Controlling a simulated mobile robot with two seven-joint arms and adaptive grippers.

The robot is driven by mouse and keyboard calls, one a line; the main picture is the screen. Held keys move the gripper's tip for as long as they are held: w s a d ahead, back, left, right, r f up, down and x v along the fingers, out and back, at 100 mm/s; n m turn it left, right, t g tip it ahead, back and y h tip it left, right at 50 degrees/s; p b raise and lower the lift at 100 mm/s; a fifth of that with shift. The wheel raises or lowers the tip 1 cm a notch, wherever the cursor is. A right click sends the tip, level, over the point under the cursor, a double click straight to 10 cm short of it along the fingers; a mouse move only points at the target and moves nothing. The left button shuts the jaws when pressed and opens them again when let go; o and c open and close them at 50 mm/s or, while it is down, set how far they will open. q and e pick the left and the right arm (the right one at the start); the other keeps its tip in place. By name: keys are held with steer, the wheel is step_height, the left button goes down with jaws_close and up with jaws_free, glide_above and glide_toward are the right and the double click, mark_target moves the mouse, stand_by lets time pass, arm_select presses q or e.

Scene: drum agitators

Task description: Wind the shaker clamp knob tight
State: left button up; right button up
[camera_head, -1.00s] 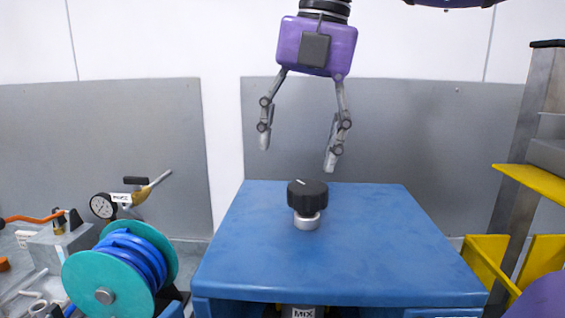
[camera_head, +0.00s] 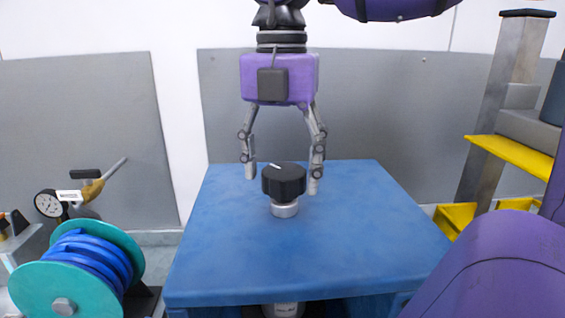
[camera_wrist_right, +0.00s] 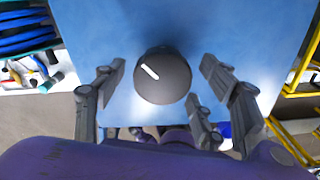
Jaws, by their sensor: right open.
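The black clamp knob (camera_head: 284,180), with a white pointer line on top, stands upright on a silver collar (camera_head: 284,210) on the blue shaker top (camera_head: 330,245). My right gripper (camera_head: 282,180) points down with its fingers open, one on each side of the knob. In the right wrist view the knob (camera_wrist_right: 163,76) lies between the spread fingers (camera_wrist_right: 165,85), with blue surface showing between knob and fingers. I see no contact. My left gripper is not in view.
A teal reel with blue hose (camera_head: 80,270) and a pressure gauge (camera_head: 48,204) stand at the left. A metal post (camera_head: 505,100) with a yellow shelf (camera_head: 512,157) stands at the right. The blue top around the knob is clear.

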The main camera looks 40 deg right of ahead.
steer(key=shift+s, duration=0.1)
steer(key=c, duration=1.1)
steer(key=shift+n, duration=0.5)
